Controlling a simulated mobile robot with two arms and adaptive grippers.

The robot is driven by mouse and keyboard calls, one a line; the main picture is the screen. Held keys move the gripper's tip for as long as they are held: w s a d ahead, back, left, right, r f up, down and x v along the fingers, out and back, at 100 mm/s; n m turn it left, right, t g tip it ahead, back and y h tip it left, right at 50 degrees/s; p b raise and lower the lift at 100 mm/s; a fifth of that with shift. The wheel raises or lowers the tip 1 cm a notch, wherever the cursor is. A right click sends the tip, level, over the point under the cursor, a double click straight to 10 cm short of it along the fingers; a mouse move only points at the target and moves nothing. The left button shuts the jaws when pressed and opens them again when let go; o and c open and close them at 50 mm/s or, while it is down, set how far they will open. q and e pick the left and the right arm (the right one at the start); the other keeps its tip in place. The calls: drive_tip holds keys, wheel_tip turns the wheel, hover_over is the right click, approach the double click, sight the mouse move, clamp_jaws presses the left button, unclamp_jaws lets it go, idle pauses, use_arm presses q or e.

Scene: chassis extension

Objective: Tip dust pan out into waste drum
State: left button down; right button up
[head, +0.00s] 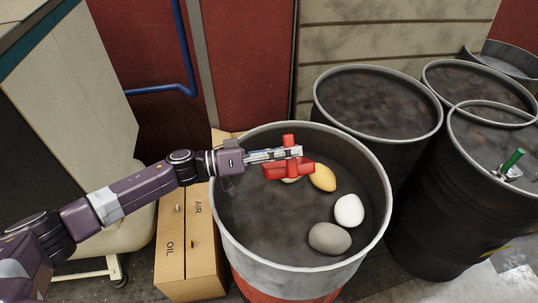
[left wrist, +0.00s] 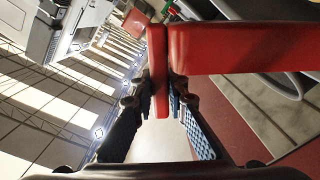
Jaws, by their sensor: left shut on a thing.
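The red dust pan (head: 283,171) is held above the waste drum (head: 262,258), within its open mouth as the head view shows it. My left gripper (head: 296,152) is shut on a narrow red part of the pan. In the left wrist view the pan (left wrist: 235,47) spreads to the right from the fingers (left wrist: 160,100). Inside the drum lie a yellow rounded object (head: 323,178), a white one (head: 349,210) and a grey one (head: 329,238). A paler one is mostly hidden by the pan. My right gripper is out of view.
Dark drums (head: 380,104) stand close behind and to the right. A green-handled item (head: 512,162) is at the right drum. Cardboard boxes (head: 188,248) marked OIL and AIR stand left of the waste drum. A blue pipe (head: 184,45) runs along the red wall.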

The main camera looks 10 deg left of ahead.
sight(293, 172)
use_arm(q)
drive_tip(key=shift+f+b, duration=0.3)
drive_tip(key=shift+b, duration=0.1)
drive_tip(key=shift+s+d+f+m+b, duration=0.1)
drive_tip(key=shift+s+f+m+b, duration=0.1)
drive_tip(key=shift+m+b, duration=0.2)
drive_tip(key=s+m+b, duration=0.1)
drive_tip(key=b, duration=0.1)
drive_tip(key=s+d+f+m+b, duration=0.1)
drive_tip(key=s+m+b, duration=0.1)
drive_tip(key=shift+f+b, duration=0.1)
drive_tip(key=shift+b, duration=0.2)
drive_tip(key=shift+s+d+m, duration=0.1)
drive_tip(key=shift+s+m, duration=0.1)
drive_tip(key=shift+m, duration=0.3)
drive_tip(key=shift+s+d+f+m+b, duration=0.15)
drive_tip(key=shift+s+f+m+b, duration=0.15)
drive_tip(key=shift+s+m, duration=0.4)
drive_tip(key=shift+s+d+f+m+b, duration=0.2)
drive_tip(key=shift+s+f+m, duration=0.2)
drive_tip(key=shift+m, duration=0.6)
